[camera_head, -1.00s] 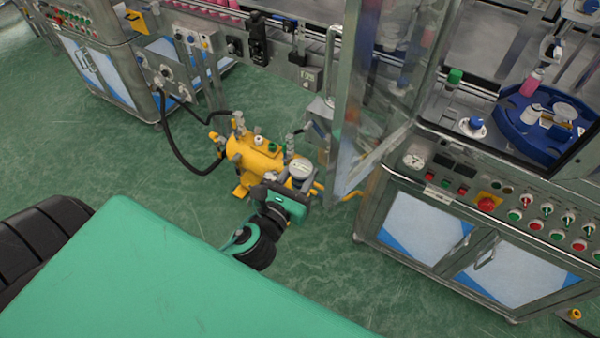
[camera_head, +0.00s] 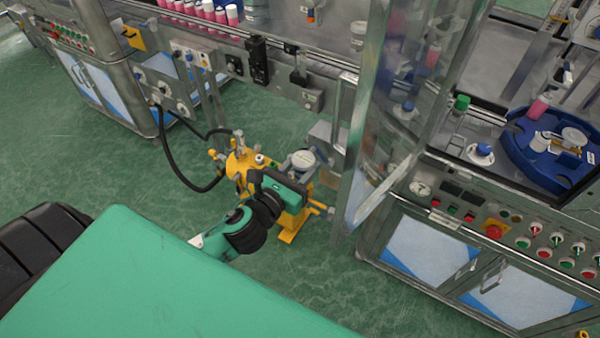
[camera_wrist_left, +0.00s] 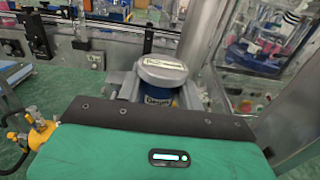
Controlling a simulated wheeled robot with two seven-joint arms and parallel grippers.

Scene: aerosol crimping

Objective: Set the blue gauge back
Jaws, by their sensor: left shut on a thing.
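The blue gauge (camera_head: 302,159) shows in the head view as a round, pale grey top between my fingers. In the left wrist view the gauge (camera_wrist_left: 162,72) has a grey lid with a label and a blue, lettered body below; its lower part is hidden by my gripper. My left gripper (camera_head: 297,170) is shut on it and holds it upright, above and in front of the right part of the yellow machine. The grey fingers flank the gauge in the left wrist view (camera_wrist_left: 160,92). My right gripper is not in view.
The yellow machine (camera_head: 242,163) stands on the green floor with a black hose. A clear door panel (camera_head: 385,130) stands close on the right. Beyond it are a control cabinet (camera_head: 425,250) and a blue turntable (camera_head: 520,165). A conveyor line (camera_head: 325,70) runs behind. Floor at left is open.

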